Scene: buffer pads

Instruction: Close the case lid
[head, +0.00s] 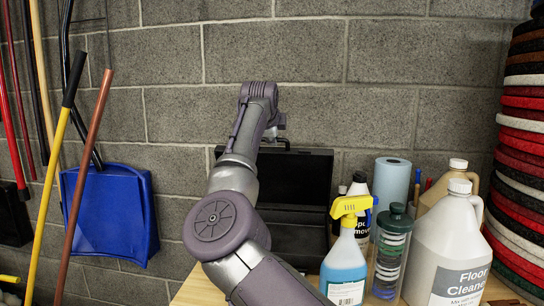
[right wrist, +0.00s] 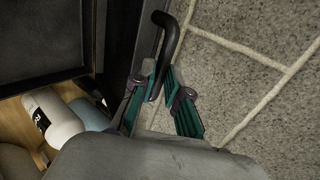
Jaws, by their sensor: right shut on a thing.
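The black case (head: 299,240) stands open on the wooden table against the block wall. Its lid (head: 305,175) is raised about upright, and my right arm hides its left part. The lid's upper edge and a dark curved handle (right wrist: 171,42) show in the right wrist view. My right gripper (right wrist: 163,82) is at that edge, its teal fingers closed around the lower part of the handle. In the head view my right gripper (head: 274,135) is mostly hidden behind my wrist at the lid's top. My left gripper is not in view.
A yellow-topped spray bottle (head: 345,265), a clear tube of pads (head: 389,255), a white floor cleaner jug (head: 448,245) and a blue roll (head: 392,185) crowd the table right of the case. Stacked pads (head: 525,150) stand at far right. A blue dustpan (head: 110,215) hangs left.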

